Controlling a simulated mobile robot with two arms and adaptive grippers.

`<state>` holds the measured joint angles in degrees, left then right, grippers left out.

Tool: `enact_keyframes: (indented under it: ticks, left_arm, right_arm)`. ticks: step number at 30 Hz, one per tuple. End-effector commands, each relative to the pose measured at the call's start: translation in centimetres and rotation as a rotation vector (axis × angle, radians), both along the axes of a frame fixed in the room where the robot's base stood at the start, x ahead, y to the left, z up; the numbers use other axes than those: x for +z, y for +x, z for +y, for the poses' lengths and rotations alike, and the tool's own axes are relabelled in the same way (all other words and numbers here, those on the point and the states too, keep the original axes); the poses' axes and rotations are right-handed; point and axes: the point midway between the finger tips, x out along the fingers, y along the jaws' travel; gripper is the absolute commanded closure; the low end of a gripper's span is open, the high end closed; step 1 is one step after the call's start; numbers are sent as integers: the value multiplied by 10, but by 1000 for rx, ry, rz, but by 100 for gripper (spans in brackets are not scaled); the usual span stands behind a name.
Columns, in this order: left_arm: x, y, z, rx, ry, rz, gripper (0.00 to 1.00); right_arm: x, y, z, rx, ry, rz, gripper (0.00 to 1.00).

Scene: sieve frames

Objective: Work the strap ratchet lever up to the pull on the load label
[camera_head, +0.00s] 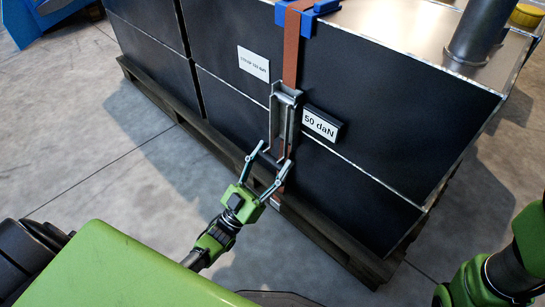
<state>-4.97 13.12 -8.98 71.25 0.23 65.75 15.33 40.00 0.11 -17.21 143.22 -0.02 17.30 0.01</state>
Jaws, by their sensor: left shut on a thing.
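The grey metal strap ratchet (286,102) sits on an orange-brown strap (292,50) that runs down the side of the dark load. Its lever hangs downward, with a dark cross grip (269,161) at the lower end. My left gripper (275,162) is shut on this grip from below, one finger on each side. A white load label (254,64) is on the panel left of the strap; its print is too small to read surely. A small readout (320,124) right of the ratchet shows "50 daN". My right gripper is not in view.
The dark boxed load (380,150) stands on a wooden pallet (150,95). A blue corner protector (310,14) holds the strap at the top edge. A grey cylinder (480,32) stands on top at the right. Concrete floor (110,170) in front is clear.

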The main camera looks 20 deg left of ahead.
Motion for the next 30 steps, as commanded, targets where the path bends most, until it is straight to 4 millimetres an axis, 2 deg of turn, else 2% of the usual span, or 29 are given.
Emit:
enact_keyframes:
  ticks: [1, 15, 16, 17, 18, 30]
  left_arm:
    - [-5, 1, 0, 1, 4, 13, 84]
    - [-5, 1, -1, 1, 4, 13, 84]
    - [-5, 1, -1, 1, 4, 13, 38]
    - [-5, 1, -1, 1, 4, 13, 30]
    - [-4, 1, 0, 1, 4, 11, 28]
    - [-6, -4, 1, 1, 2, 8, 28]
  right_arm:
    - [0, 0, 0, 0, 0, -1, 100]
    - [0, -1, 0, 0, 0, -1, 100]
    - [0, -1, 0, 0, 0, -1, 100]
    - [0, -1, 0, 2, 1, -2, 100]
    - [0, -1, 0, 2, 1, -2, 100]
    - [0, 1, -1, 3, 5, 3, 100]
